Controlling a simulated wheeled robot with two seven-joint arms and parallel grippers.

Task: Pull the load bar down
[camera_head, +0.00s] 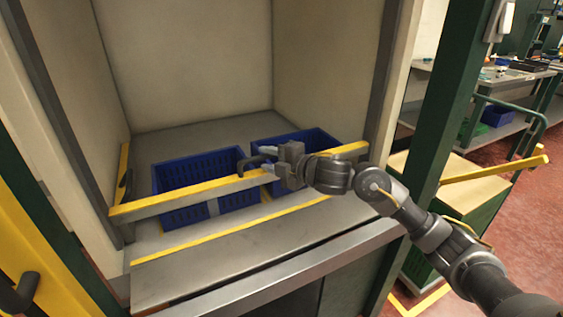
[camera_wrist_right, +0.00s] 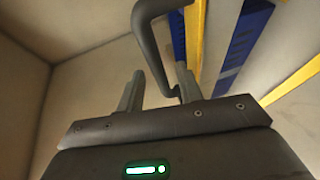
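The yellow load bar (camera_head: 165,204) crosses the front of the booth, in front of two blue crates. A bent dark grey handle (camera_head: 256,161) sits on the bar; it also shows in the right wrist view (camera_wrist_right: 149,48). My right gripper (camera_head: 275,165) is at the handle, hiding part of the bar. In the right wrist view the two fingers (camera_wrist_right: 158,90) stand apart, with the lower bend of the handle between them. I cannot tell whether a finger touches it. My left gripper is in neither view.
The left blue crate (camera_head: 183,172) and right blue crate (camera_head: 318,139) stand on the grey booth floor behind the bar. A dark green post (camera_head: 438,140) rises right of the booth, near my right arm. A green cart (camera_head: 460,195) stands beyond it.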

